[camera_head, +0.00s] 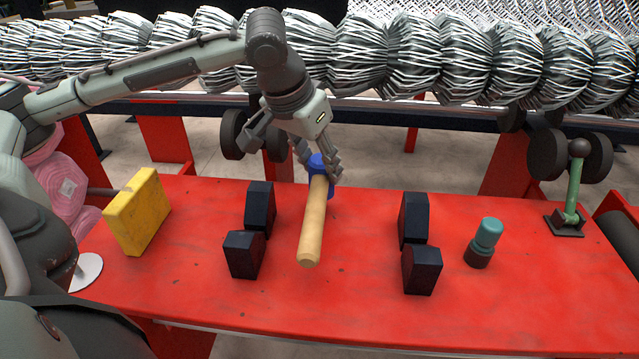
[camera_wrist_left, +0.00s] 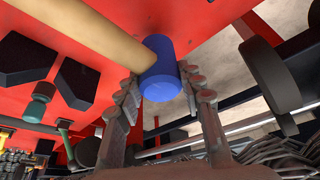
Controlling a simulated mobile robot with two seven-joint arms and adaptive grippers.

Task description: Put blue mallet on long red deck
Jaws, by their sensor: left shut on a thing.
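The blue mallet (camera_head: 313,222) has a blue head and a long tan wooden handle. My left gripper (camera_head: 320,168) is shut on its blue head, near the back edge of the long red deck (camera_head: 340,295). The handle points toward the front, over the deck between the dark block pairs. In the left wrist view the blue head (camera_wrist_left: 161,70) sits between the two fingers. I cannot tell whether the mallet touches the deck. My right gripper is not in view.
Dark blocks stand in pairs left (camera_head: 245,254) and right (camera_head: 422,268) of the mallet. A yellow block (camera_head: 143,212) is at the left; a teal-topped cylinder (camera_head: 487,236) and a green lever (camera_head: 575,185) are at the right. Wire bundles (camera_head: 415,55) line the back. The deck's front middle is clear.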

